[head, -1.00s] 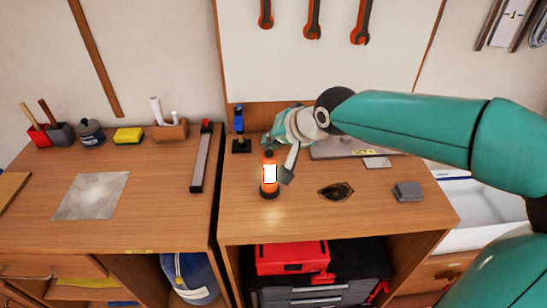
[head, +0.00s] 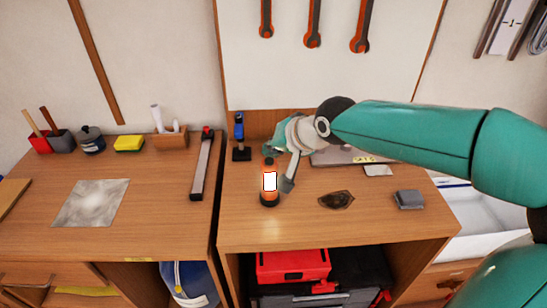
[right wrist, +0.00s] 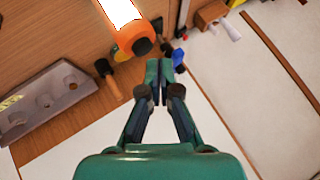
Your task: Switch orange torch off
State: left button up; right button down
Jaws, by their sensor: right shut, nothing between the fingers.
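The orange torch (head: 269,190) stands upright on the right-hand workbench, its white panel lit. In the right wrist view the torch (right wrist: 133,32) is at the upper left, with its bright panel and a dark round part at the near end. My left gripper is not in view.
A blue-handled tool (head: 240,137) stands behind the torch. A dark patch (head: 336,200) and a grey block (head: 408,199) are to the right. The bench in front of the torch is clear.

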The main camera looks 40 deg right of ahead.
aim_at(271, 161)
dwell(0.4)
jog(key=shift+w+f+b, duration=0.1)
jog(key=shift+f+b, duration=0.35)
jog(key=shift+b, duration=0.05)
jog(key=shift+f+b, duration=0.3)
dwell(0.5)
jog(key=shift+r, duration=0.1)
jog(key=shift+r+p, duration=0.55)
jog(key=shift+r, duration=0.2)
notch_tip(271, 161, up, 6)
jog(key=p, duration=0.4)
jog(key=shift+p, duration=0.3)
